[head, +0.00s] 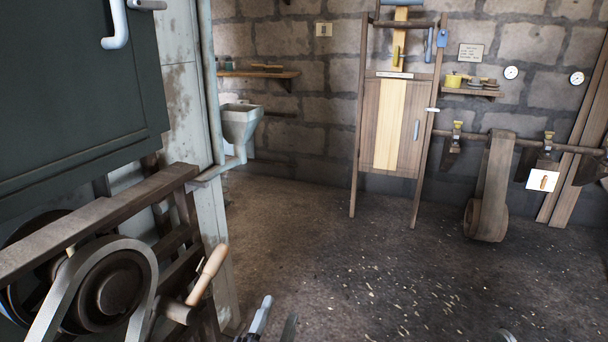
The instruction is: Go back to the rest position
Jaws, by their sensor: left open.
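My left gripper (276,318) shows at the bottom edge of the head view, a little left of the middle. Its two grey fingers stand apart with nothing visible between them. The rest of that gripper and its arm is cut off by the frame. It is to the right of a lever with a wooden handle (208,275), with a gap between them in the picture.
A wooden frame with a belt pulley (108,290) stands at the left, below a dark green cabinet (75,90). A grey hopper (241,124) is behind. A wooden gate (398,125) and a hanging belt (494,185) are at the back wall.

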